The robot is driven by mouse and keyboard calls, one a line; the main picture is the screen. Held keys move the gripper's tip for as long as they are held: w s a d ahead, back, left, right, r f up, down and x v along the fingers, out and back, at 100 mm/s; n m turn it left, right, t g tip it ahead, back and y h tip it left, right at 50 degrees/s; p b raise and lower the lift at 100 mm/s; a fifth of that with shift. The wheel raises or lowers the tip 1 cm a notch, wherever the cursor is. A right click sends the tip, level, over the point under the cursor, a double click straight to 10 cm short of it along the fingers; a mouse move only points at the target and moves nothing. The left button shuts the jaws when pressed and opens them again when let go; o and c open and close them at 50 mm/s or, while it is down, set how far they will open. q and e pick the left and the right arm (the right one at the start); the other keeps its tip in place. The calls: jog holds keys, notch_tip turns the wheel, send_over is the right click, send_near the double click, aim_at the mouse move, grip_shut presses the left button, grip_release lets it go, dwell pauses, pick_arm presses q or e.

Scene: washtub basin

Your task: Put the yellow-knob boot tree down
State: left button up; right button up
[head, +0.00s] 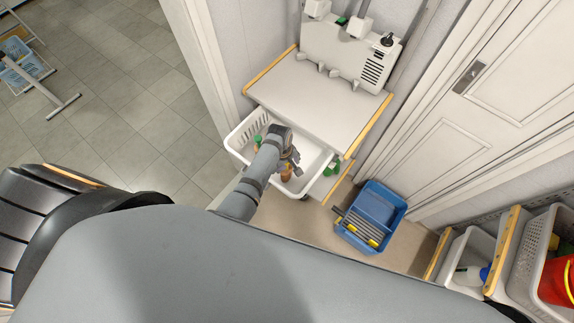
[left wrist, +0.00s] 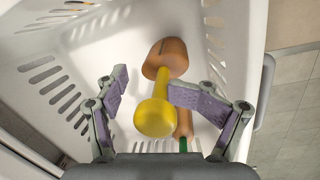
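The yellow-knob boot tree (left wrist: 155,117) has a yellow knob and stem and a brown wooden body. In the left wrist view it lies in a white slotted basket (left wrist: 225,55), with its body toward the basket's far part. My left gripper (left wrist: 146,87) is open above it, with its fingers on either side of the stem and gaps visible. In the head view the left gripper (head: 291,159) reaches into the white basket (head: 240,133) and partly hides what lies there. A second brown piece with a green end (left wrist: 183,144) lies beside the yellow one. My right gripper is not in view.
A white shelf (head: 310,105) overhangs the basket's back. A blue crate (head: 385,207) stands on the floor to the right. White bins with a spray bottle (head: 470,275) and a red bucket (head: 556,283) are at the far right.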

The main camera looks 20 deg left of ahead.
pick_arm(q)
jog(key=r+p, duration=0.4)
jog(key=p, duration=0.1)
jog(key=r+p, duration=0.3)
jog(key=shift+s+a+r, duration=0.1)
jog(key=shift+s+a, duration=0.05)
jog(key=shift+a, duration=0.1)
jog(key=r, duration=0.1)
jog(key=r+p, duration=0.1)
jog(key=r, duration=0.1)
jog(key=shift+s+a, duration=0.15)
jog(key=shift+a, duration=0.05)
jog(key=shift+r, duration=0.95)
jog(key=shift+a, duration=0.1)
jog(key=shift+s, duration=0.1)
